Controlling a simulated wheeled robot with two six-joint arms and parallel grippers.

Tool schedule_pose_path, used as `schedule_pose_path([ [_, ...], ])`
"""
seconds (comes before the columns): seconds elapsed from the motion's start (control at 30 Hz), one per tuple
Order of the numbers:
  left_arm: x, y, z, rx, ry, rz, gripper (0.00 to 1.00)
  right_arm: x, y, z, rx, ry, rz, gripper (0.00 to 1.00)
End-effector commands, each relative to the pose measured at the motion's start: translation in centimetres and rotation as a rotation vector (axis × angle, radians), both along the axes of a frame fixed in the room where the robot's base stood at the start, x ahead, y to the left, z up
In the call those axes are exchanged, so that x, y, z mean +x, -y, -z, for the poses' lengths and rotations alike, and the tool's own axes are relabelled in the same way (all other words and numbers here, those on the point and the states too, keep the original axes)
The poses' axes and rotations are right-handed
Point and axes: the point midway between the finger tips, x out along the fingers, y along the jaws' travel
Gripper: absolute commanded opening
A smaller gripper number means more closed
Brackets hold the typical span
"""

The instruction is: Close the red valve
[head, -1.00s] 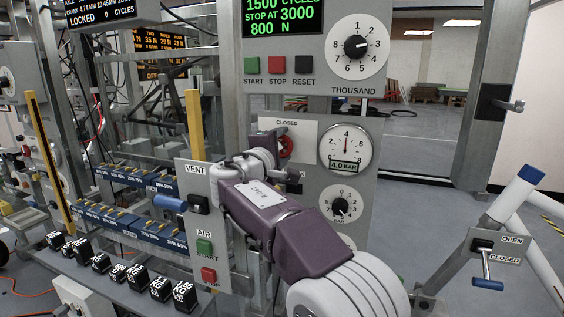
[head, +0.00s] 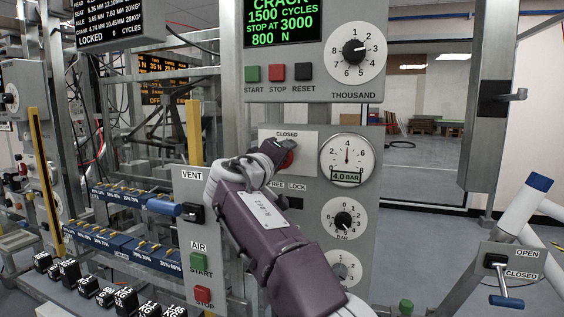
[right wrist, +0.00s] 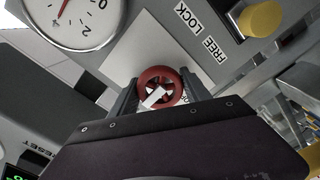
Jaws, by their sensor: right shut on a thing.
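The red valve (right wrist: 171,74) is a small round handwheel with a white pointer bar across its hub, in front of a white plate (right wrist: 120,45) in the right wrist view. The fingers of my right gripper (right wrist: 160,93) are on either side of its rim, shut on it. In the head view, my right gripper (head: 283,152) covers most of the valve (head: 288,160); a bit of red shows below the "CLOSED" label (head: 287,134). Part of the lower label is hidden. My left gripper is not in view.
A pressure gauge (head: 346,156) reading 4.0 bar is right of the valve, with a bar dial (head: 343,219) below it. A yellow knob (right wrist: 260,19) is beside "FREE LOCK". An open/closed lever (head: 507,301) is at lower right.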

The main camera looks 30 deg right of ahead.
Motion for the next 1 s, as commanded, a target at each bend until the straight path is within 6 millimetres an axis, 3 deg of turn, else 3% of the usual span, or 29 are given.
schedule_pose_path([
  [0.57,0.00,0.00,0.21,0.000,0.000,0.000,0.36,0.03,0.01,0.17,0.019,0.017,0.001,0.15],
  [0.6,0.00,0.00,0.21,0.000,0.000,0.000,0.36,0.03,0.01,0.17,0.019,0.017,0.001,0.66],
  [0.63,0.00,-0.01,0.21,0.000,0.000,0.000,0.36,0.03,0.02,0.16,0.019,0.017,0.001,0.75],
  [1.0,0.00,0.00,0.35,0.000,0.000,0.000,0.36,-0.32,-0.42,0.08,0.017,0.018,-0.001,0.77],
])
